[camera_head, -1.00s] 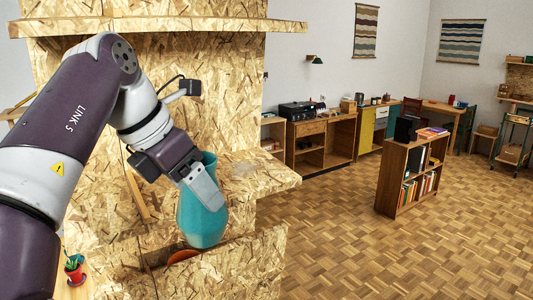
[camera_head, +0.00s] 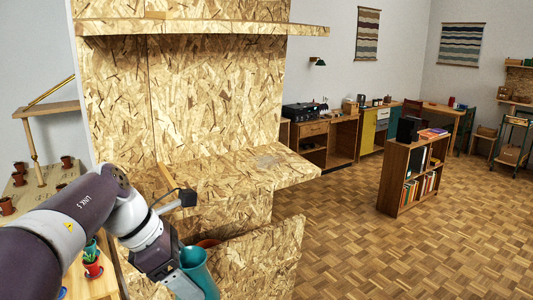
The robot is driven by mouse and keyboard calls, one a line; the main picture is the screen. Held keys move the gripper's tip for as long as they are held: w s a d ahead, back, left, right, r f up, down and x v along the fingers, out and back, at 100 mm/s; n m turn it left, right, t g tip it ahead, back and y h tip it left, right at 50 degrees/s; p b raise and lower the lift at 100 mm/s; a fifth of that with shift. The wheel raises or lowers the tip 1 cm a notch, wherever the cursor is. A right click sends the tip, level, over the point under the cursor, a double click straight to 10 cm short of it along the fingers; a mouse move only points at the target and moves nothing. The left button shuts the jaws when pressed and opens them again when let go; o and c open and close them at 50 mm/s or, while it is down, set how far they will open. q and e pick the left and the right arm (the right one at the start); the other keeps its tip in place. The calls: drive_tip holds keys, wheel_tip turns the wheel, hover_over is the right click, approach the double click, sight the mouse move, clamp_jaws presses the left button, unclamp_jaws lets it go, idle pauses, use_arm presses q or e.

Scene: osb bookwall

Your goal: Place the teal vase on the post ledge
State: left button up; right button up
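The teal vase (camera_head: 199,268) is at the bottom of the view, tilted, with its lower part cut off by the picture edge. My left gripper (camera_head: 186,286) is closed against the vase's side, and one finger hides part of it. A narrow wooden ledge (camera_head: 52,107) on a thin upright post (camera_head: 33,147) stands at the far left, well away from the vase. A thin slanted rod rises over this ledge. My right gripper is out of view.
An OSB wall unit has a high shelf (camera_head: 215,28) and a wide lower shelf (camera_head: 270,167) with its top clear. An OSB panel (camera_head: 262,262) stands right of the vase. Potted plants (camera_head: 92,263) and small pots (camera_head: 67,162) are at left. Open parquet floor lies right.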

use_arm(q)
drive_tip(key=a+f+m+g, duration=0.1)
drive_tip(key=f+m+g, duration=0.1)
drive_tip(key=f, duration=0.9)
drive_tip(key=a+f+m+g, duration=0.1)
drive_tip(key=f+m, duration=0.4)
drive_tip(key=f, duration=0.7)
drive_tip(key=a+f+m+g+y, duration=0.1)
drive_tip(key=a+f+m+g, duration=0.1)
drive_tip(key=f, duration=1)
drive_tip(key=shift+s+a+m+g, duration=0.25)
drive_tip(key=shift+a+m, duration=0.25)
drive_tip(key=shift+m, duration=0.7)
drive_tip(key=shift+r, duration=0.1)
